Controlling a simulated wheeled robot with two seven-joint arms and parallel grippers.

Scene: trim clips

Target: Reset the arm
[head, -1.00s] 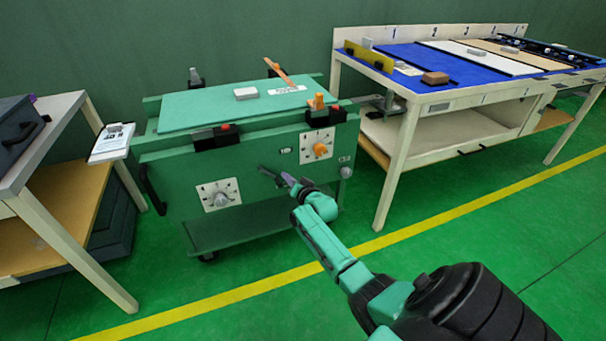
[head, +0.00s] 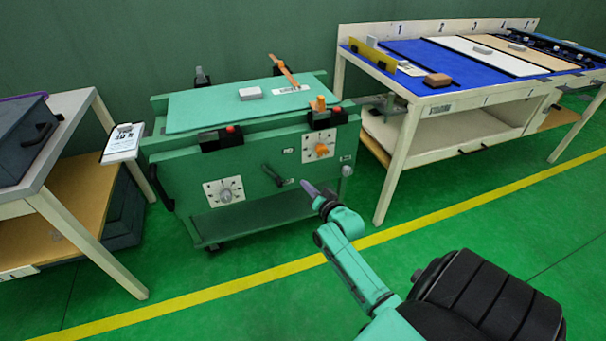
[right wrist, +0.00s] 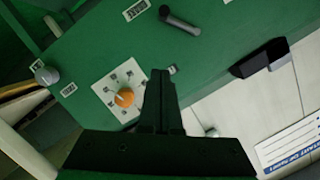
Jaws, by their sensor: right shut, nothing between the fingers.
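My right gripper (head: 308,188) reaches out in front of the green machine (head: 260,180) in the head view. In the right wrist view its two dark fingers (right wrist: 160,78) are together, with nothing between them. A gap to the panel seems to remain. My left gripper does not show.
A grey dial (head: 225,191) is on the panel's lower left. Another bench (head: 75,105) with a dark case (head: 25,140) stands at the left. The green floor in front is clear.

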